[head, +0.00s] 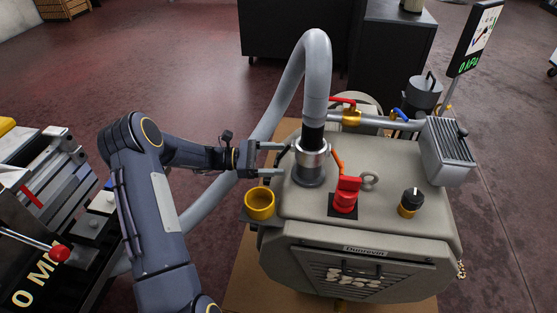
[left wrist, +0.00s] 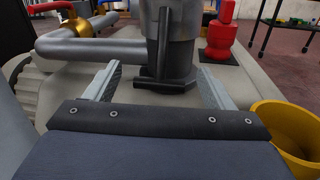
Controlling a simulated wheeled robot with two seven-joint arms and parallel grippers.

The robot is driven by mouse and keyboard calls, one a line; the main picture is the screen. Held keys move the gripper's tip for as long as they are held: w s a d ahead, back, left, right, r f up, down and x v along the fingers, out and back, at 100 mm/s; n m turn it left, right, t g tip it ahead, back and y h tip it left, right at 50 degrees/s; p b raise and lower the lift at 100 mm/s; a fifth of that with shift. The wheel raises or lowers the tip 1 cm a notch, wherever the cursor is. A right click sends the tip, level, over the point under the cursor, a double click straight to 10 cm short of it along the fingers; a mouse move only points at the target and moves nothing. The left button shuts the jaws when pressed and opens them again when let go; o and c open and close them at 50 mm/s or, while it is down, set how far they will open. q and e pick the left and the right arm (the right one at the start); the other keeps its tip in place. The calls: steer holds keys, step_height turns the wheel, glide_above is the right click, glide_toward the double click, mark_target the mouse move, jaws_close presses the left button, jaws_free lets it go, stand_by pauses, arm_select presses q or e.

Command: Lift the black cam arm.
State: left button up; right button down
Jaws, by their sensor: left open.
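The silver cam coupling (head: 311,153) stands upright on the grey pump housing, with a thick grey hose rising from its top. The black cam arm (left wrist: 163,42) hangs down the near side of the coupling in the left wrist view. In the head view it is a small dark piece at the coupling's left side, partly hidden by my fingers. My left gripper (head: 280,160) is open and points at the coupling from the left. In the left wrist view, the fingers of this gripper (left wrist: 160,80) stand apart on either side of the arm's lower end, seemingly not touching it.
A yellow cup (head: 260,204) sits just below my left gripper. An orange arm (head: 337,161) is on the coupling's right side, beside a red knob (head: 346,194). Red-handled and blue-handled valves (head: 351,116) are on the pipe behind. A black knob (head: 411,198) stands right.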

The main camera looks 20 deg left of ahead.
arm_select(q)
steer(key=shift+w+d, duration=0.25)
steer(key=shift+d, duration=0.3)
steer(key=shift+c, duration=0.2)
steer(key=c, duration=1.3)
steer(key=shift+o, duration=0.2)
steer(key=shift+s+a+r+y+p, duration=0.1)
steer(key=shift+a+r+y+p, duration=0.25)
steer(key=shift+p, duration=0.5)
steer(key=shift+s+a+r+m+g+y+p, duration=0.2)
steer(key=shift+a+r+g+y+p, duration=0.4)
steer(key=shift+y+p, duration=1.6)
steer(key=shift+s+a+r+m+g+y+p, duration=0.2)
steer(key=shift+r+g+y+p, duration=0.8)
steer(key=shift+p, duration=2.1)
steer(key=shift+a+r+m+g+y+p, duration=0.35)
steer(key=shift+a+r+y+p, duration=0.45)
steer(key=shift+y+p, duration=1.5)
steer(key=shift+d+h+p, duration=0.2)
steer(key=shift+h+p, duration=0.05)
steer(key=shift+p, duration=0.1)
